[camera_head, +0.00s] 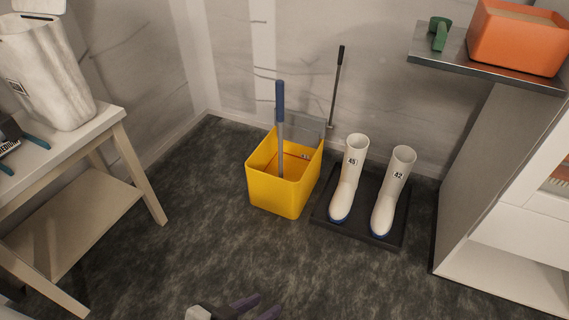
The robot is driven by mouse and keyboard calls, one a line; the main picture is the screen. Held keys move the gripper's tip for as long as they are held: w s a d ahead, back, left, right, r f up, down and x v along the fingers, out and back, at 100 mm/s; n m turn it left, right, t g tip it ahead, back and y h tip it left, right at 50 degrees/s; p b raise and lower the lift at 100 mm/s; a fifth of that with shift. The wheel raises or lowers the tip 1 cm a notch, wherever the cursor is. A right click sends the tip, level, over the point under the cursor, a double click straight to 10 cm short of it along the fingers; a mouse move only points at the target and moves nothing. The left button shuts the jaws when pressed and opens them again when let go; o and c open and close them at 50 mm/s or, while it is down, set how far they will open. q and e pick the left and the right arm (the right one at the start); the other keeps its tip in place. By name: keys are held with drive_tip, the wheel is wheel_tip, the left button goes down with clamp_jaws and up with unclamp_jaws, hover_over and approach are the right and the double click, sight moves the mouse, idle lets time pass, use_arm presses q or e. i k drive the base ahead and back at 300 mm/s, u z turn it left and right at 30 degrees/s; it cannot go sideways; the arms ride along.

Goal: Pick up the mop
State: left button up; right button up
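The mop (280,125) has a blue grip and a grey shaft. It stands nearly upright in a yellow bucket (272,192) on the floor near the back wall; its lower end is hidden inside the bucket. My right gripper is out of view.
A thin black-handled rod (337,85) rises behind the bucket. White boots (347,180) stand on a dark tray (360,232) right of it. A table (100,130) is at left, a shelf (425,58) and white cabinet (500,255) at right. The floor in front is clear.

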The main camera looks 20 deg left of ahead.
sight(280, 84)
drive_tip(key=u, duration=0.6)
drive_tip(key=i, duration=0.85)
drive_tip(key=u, duration=0.85)
drive_tip(key=i, duration=0.5)
